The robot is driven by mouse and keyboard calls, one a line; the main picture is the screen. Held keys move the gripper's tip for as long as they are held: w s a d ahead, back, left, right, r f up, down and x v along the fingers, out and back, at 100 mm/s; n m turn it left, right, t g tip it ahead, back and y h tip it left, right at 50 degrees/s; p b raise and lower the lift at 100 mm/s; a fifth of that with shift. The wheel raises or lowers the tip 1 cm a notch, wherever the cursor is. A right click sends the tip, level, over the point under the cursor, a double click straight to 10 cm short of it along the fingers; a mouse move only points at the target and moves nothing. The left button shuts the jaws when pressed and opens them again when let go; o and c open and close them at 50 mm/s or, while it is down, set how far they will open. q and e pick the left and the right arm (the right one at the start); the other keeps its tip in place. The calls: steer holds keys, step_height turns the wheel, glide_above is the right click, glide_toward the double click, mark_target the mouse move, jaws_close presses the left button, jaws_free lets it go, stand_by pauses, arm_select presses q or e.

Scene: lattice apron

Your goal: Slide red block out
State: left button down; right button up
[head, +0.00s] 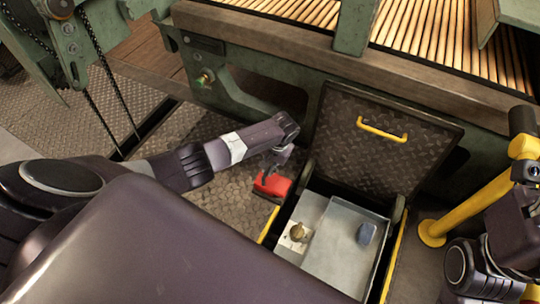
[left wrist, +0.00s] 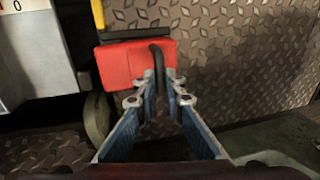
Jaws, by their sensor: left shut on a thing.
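The red block (head: 272,185) is at the outer left side of the open floor box, near its upper left corner. It also shows in the left wrist view (left wrist: 122,66), with a dark curved handle (left wrist: 158,62) on its face. My left gripper (head: 271,173) is at the block. In the left wrist view its fingertips (left wrist: 156,92) are closed around the lower end of the handle. Whether the block is still seated in a slot is hidden. My right arm shows at the right edge, but its gripper does not.
The open box (head: 325,245) holds a grey-blue object (head: 366,233) and a small brass object (head: 298,232). Its raised lid (head: 378,150) has a yellow handle (head: 381,130). A yellow post (head: 470,208) stands at the right. Tread-plate floor (head: 226,185) lies clear left of the block.

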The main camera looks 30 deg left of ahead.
mark_target(273, 180)
arm_select(q)
steer(key=shift+w+a+r, duration=0.15)
steer(key=shift+w+a, duration=0.1)
steer(key=shift+a, duration=0.05)
steer(key=c, duration=2)
jaws_free()
steer(key=shift+c, duration=0.2)
steer(key=shift+s, duration=0.15)
steer(key=shift+d, duration=0.1)
steer(key=r, duration=0.4)
steer(key=d+r, duration=0.1)
steer(key=r, duration=0.2)
steer(key=d+r, duration=0.1)
steer(key=r, duration=0.3)
steer(key=shift+d+r, duration=0.1)
steer(key=shift+r, duration=0.2)
